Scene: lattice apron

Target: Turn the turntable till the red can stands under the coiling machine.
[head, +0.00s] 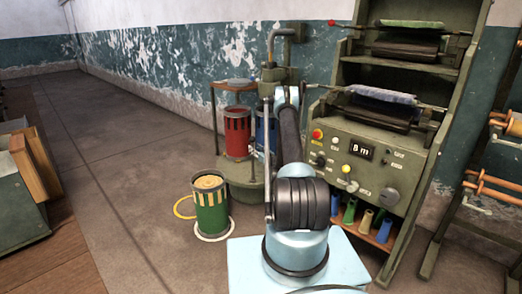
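The red can (237,143) stands upright on the left part of the low green turntable (240,182). A blue can (261,131) stands to its right, partly hidden by my arm. The green coiling machine (272,74), with its bent pipe, rises at the back right of the turntable. In the picture its head is above the blue can, to the right of the red can. My arm rises in front of the turntable's right side. I make out no fingers of my gripper; the arm seems to hide it.
A green can with a pale yellow top (209,204) stands on the floor in front of the turntable, by yellow and white rings. A green control cabinet (370,165) with rollers stands at right. A wooden rack (500,125) is beyond it. Floor at left is open.

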